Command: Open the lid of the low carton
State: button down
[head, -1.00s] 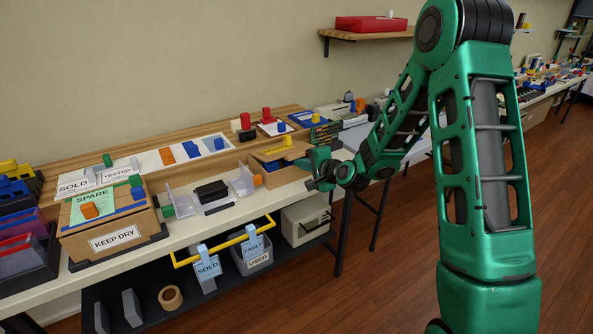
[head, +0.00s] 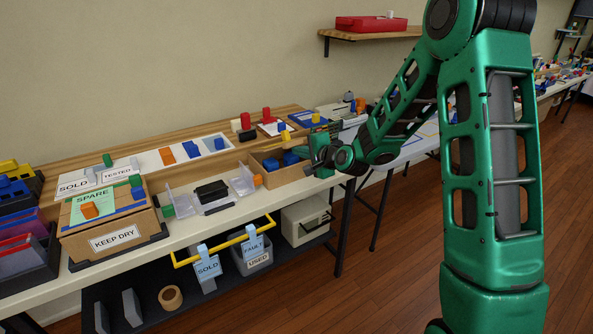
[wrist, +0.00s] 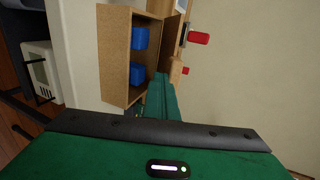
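The low carton (head: 296,174) is a brown box on the table, left of my gripper in the head view. Its top is open and blue blocks (head: 272,164) show inside. The carton (wrist: 116,60) also shows in the wrist view with two blue blocks (wrist: 138,40) in it. Its brown lid (wrist: 172,42) stands raised along the far side, swung back from the opening. My gripper (head: 318,150) is at the carton's right end. In the wrist view its green fingers (wrist: 160,92) look closed together, beside the lid's inner side, with nothing seen between them.
Left of the carton are a clear holder with a black item (head: 211,190) and a "KEEP DRY" box (head: 110,236). Behind it, a wooden ledge (head: 170,142) carries cards and small blocks. A yellow rail (head: 225,241) with hanging tags runs below the table's front edge.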

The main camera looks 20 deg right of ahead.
jog(key=shift+w+r, duration=0.15)
jog(key=shift+r, duration=0.35)
jog(key=r, duration=0.1)
jog(key=w+r, duration=0.1)
jog(key=r, duration=0.1)
jog(key=shift+w+a+r, duration=0.1)
jog(key=shift+w+a, duration=0.2)
jog(key=shift+w, duration=0.05)
jog(key=shift+w+a+r, duration=0.2)
jog(key=shift+w+r, duration=0.35)
jog(key=shift+r, duration=0.15)
jog(key=shift+w+a+r, duration=0.15)
jog(key=shift+w+r, duration=0.4)
jog(key=shift+r, duration=0.15)
